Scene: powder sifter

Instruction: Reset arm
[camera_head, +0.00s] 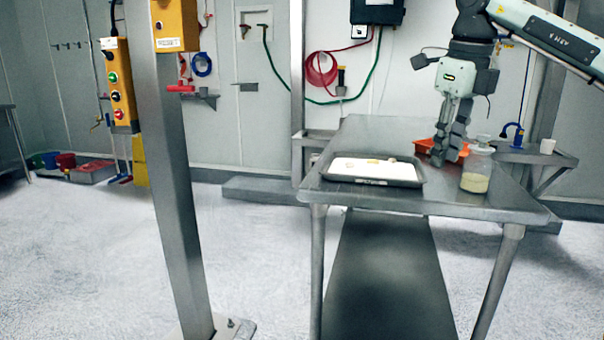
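An orange-red container (425,146) is partly hidden behind the fingers. The jar (476,172) stands upright to the right of the fingers, with pale powder in its lower part. A dark-rimmed tray (402,174) with a white inside and small tan items lies left of the gripper. My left gripper is not in view.
The steel table (390,200) has some bare room at its front and back. A grey post (170,170) with yellow control boxes stands at the left. Hoses hang on the back wall.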

